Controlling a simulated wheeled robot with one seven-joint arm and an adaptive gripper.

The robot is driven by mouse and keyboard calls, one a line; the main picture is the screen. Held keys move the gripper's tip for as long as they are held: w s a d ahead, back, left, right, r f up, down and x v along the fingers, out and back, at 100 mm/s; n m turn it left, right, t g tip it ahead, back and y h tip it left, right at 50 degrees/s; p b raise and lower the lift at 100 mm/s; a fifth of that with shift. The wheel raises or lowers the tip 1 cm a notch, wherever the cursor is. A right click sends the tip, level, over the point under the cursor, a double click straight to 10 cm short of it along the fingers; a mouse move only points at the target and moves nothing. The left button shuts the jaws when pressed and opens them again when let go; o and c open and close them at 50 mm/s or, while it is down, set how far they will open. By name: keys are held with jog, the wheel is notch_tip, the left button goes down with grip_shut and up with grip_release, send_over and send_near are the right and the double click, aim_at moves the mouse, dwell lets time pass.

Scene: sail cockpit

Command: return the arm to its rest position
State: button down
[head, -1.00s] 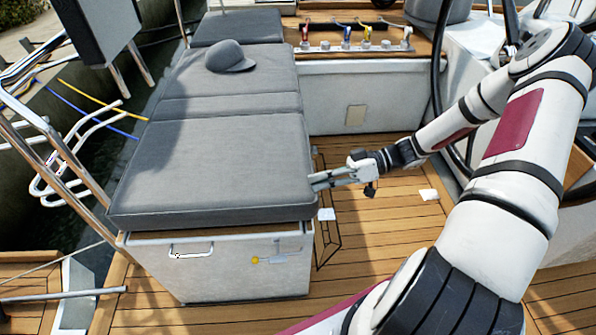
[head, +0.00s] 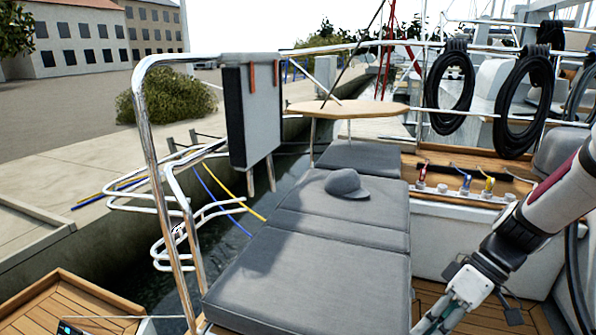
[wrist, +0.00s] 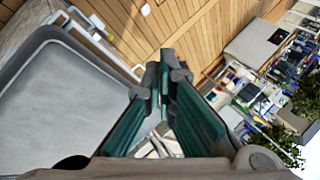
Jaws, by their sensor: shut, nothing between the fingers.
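My gripper (head: 437,325) is at the bottom right of the head view, beside the near right edge of the grey cushioned bench; its fingertips are cut off by the frame's lower edge. In the wrist view my gripper (wrist: 164,75) shows its green-sided fingers drawn together at the tips, with nothing held. My arm (head: 535,215) comes in from the right edge of the head view, slanting down to the gripper.
A grey bench (head: 310,280) bears a grey cap (head: 347,184). Steel rails (head: 150,130) stand at the left. A wooden table (head: 345,109) and coiled black hoses (head: 524,105) are farther back. Wooden deck (wrist: 215,25) lies below the gripper, with a white item (wrist: 146,10) on it.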

jog(key=s+a+r+m+t+h+p, duration=0.1)
jog(key=s+a+r+m+t+h, duration=0.1)
jog(key=s+r, duration=0.5)
jog(key=s+a+r+m+t+h+p, duration=0.1)
jog(key=s+r+m+t+h, duration=0.3)
jog(key=r, duration=0.9)
jog(key=s+m+h+p, duration=0.1)
jog(key=s, duration=0.2)
jog(key=shift+s+a+t, duration=0.3)
jog(key=shift+s+a, duration=0.05)
